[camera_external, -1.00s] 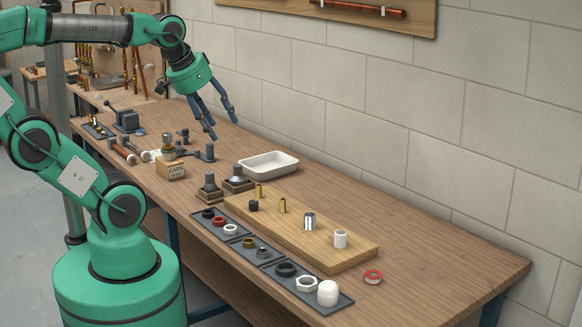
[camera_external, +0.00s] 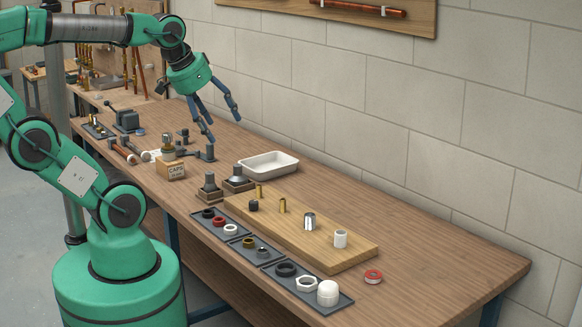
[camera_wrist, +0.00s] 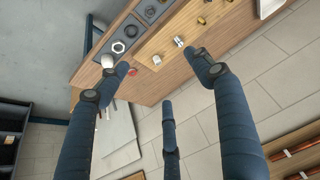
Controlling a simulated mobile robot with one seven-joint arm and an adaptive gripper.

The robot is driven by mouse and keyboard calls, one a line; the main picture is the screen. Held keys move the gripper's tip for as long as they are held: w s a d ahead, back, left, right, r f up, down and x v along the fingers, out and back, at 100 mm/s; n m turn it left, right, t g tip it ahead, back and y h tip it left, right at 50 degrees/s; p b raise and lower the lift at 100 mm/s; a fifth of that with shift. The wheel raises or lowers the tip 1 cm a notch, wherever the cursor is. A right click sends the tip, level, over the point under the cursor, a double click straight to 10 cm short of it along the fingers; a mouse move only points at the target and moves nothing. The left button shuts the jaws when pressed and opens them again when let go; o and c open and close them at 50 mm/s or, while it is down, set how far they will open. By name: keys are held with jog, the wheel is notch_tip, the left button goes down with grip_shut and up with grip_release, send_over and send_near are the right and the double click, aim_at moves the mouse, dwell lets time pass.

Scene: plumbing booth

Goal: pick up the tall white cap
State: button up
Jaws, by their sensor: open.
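A tall white cap with a rounded top (camera_external: 328,293) stands upright at the near right end of the dark parts tray (camera_external: 347,300). It also shows in the wrist view (camera_wrist: 107,61), close to the tip of the left finger. A smaller white cylindrical fitting (camera_external: 340,239) stands on the wooden board; it shows in the wrist view (camera_wrist: 157,60) too. My gripper (camera_external: 224,130) is open and empty, its fingers spread and pointing down over the far half of the bench, well away from the cap. The wrist view shows the spread fingers (camera_wrist: 160,75) with nothing between them.
The wooden board (camera_external: 300,245) holds brass pegs and a metal fitting (camera_external: 310,221). A white hex nut (camera_external: 306,284) and a black ring (camera_external: 286,269) lie beside the cap. A red-and-white tape roll (camera_external: 373,277) lies right of the board. A white tray (camera_external: 268,176) stands behind.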

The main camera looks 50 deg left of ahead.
jog(key=shift+w, duration=0.1)
jog(key=m+g+p, duration=0.2)
jog(key=m+g, duration=0.1)
jog(key=g, duration=0.3)
send_over(329, 284)
notch_tip(329, 284, down, 27)
jog(key=shift+d+f, duration=0.1)
jog(key=shift+f, duration=0.05)
jog(key=shift+f+b, duration=0.6)
jog(key=shift+f, duration=3.65)
